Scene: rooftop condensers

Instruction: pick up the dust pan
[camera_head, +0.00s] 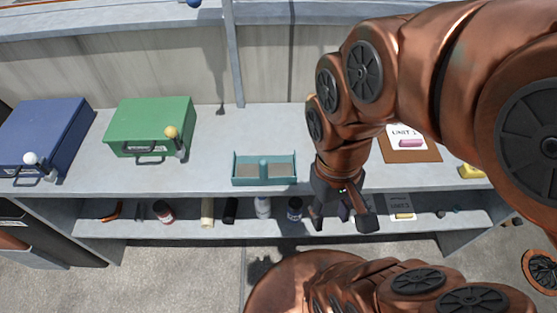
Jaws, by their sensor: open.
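A shallow teal pan (290,176) with low walls, a tan floor and a rounded teal handle at its middle lies on the grey bench top, left of my gripper; it looks like the dust pan. My gripper (343,217) hangs at the front edge of the bench, to the right of the pan and apart from it. Its fingers are spread, point down and hold nothing that I can see. The pan is in full view.
A green case (150,115) and a blue case (45,130) stand at left on the bench. A brown clipboard (425,155) lies at right, partly behind my arm. The lower shelf (380,226) holds bottles and small items. Bench top around the pan is clear.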

